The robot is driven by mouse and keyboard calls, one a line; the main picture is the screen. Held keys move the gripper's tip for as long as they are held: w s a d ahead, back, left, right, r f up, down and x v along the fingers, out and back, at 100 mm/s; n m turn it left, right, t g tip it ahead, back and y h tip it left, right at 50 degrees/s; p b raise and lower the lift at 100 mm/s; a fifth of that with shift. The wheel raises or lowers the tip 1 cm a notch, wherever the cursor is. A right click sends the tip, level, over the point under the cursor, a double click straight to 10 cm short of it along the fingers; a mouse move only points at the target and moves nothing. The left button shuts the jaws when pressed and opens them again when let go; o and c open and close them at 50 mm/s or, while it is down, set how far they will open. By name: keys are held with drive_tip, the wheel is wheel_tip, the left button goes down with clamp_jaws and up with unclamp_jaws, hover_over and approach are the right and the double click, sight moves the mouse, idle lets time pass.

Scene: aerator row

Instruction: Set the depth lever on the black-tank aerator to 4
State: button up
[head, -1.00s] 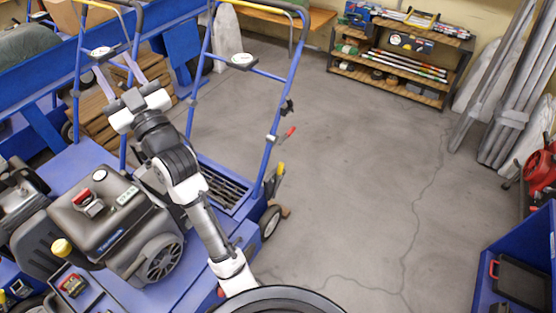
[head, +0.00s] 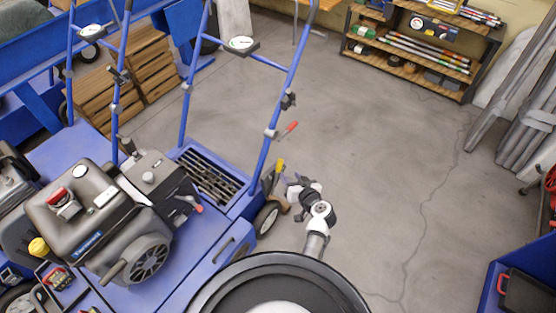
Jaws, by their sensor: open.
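The black-tank aerator (head: 90,205) stands at the left, with a blue deck, a black engine tank and a tall blue handle frame. A lever with a yellow grip (head: 281,164), which looks like the depth lever, stands upright at its right side near the black wheel (head: 267,219). No scale or number is readable there. My gripper (head: 284,184) is open, low beside the wheel, just below and right of the yellow grip. Its fingers are small and partly overlap the lever's lower part, so I cannot tell whether they touch it.
A red-tipped lever (head: 289,128) sits on the handle frame above. Another red-ended handle (head: 190,203) is by the engine. Concrete floor (head: 380,150) is clear to the right. A shelf (head: 420,50) stands at the back, and a blue bin (head: 520,270) at the lower right.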

sight(281, 165)
drive_tip(key=b+x, duration=0.3)
drive_tip(key=x, duration=0.9)
drive_tip(key=shift+a+f, duration=0.1)
clamp_jaws()
